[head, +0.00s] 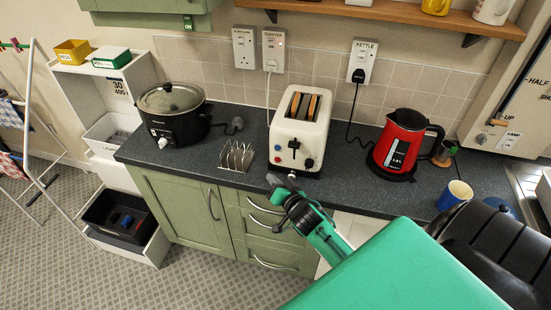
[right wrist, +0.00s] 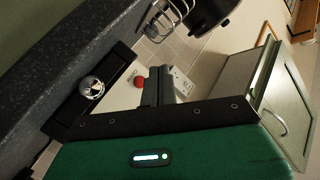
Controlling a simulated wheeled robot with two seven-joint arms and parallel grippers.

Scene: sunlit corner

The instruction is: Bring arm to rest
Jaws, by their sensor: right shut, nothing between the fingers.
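My right gripper (head: 273,181) is shut and empty. In the head view its green arm comes in from the lower right. The gripper tip shows just in front of the cream toaster (head: 284,131), near the counter's front edge; whether it touches anything is hard to tell. The toaster has two slices of toast (head: 304,107) standing in its slots. In the right wrist view the dark fingers (right wrist: 158,86) are together with nothing between them. My left gripper is in neither view.
A wire toast rack (head: 236,157) stands left of the toaster, with a black slow cooker (head: 171,121) beyond. A red kettle (head: 400,145) and a blue mug (head: 455,193) stand to the right. Green cupboards (head: 178,202) are below the worktop; a wooden shelf (head: 395,13) hangs above.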

